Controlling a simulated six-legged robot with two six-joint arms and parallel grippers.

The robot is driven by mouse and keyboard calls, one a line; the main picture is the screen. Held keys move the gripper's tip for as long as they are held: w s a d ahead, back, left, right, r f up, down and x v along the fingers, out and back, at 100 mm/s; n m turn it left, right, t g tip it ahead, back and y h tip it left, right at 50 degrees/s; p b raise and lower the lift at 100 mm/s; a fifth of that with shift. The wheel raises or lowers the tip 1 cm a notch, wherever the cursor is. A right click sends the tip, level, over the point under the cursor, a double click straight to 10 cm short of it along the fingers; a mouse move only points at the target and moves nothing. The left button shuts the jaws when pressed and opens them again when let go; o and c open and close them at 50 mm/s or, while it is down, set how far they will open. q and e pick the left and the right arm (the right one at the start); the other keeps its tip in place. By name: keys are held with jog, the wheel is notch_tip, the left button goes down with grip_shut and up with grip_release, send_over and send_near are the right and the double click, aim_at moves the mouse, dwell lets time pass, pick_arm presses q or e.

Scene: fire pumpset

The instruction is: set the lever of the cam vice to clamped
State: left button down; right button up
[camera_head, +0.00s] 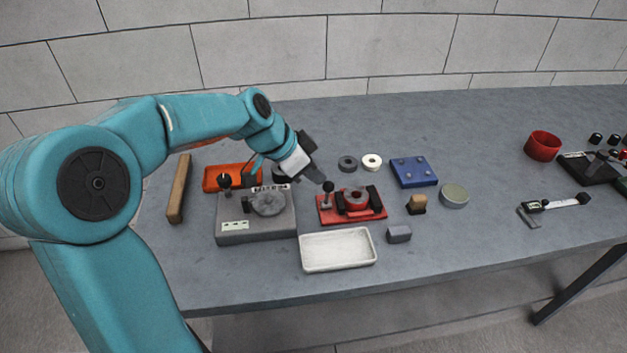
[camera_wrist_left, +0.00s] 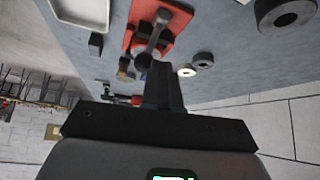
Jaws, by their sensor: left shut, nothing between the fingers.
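The cam vice is a red base (camera_head: 374,215) with dark jaws around a red ring-shaped part, in the middle of the bench. Its lever (camera_head: 327,198) stands at the left end of the base, with a black ball knob (camera_head: 328,186) on top. My left gripper (camera_head: 318,176) is shut and empty, its fingertips just above and left of the knob; I cannot tell if they touch it.
A grey fixture (camera_head: 255,230) stands left of the vice, a white tray (camera_head: 337,265) in front. A blue block (camera_head: 413,171), a round tin (camera_head: 454,195) and a small grey block (camera_head: 399,234) lie to the right. Two rings sit behind.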

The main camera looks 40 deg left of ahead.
aim_at(328, 193)
pick_arm(q)
jog(key=s+d+t+y+b, duration=0.1)
jog(key=b, duration=0.1)
jog(key=s+d+f+m+t+y+b, duration=0.1)
jog(key=b, duration=0.2)
jog(key=shift+d+f, duration=0.2)
jog(key=shift+d, duration=0.05)
jog(key=shift+s+d+f+b, duration=0.2)
jog(key=shift+s+d+b, duration=0.45)
jog(key=shift+d+b, duration=0.25)
pick_arm(e)
notch_tip(328, 193, down, 9)
jog(key=shift+s+d, duration=0.35)
pick_arm(q)
jog(key=shift+r, duration=0.1)
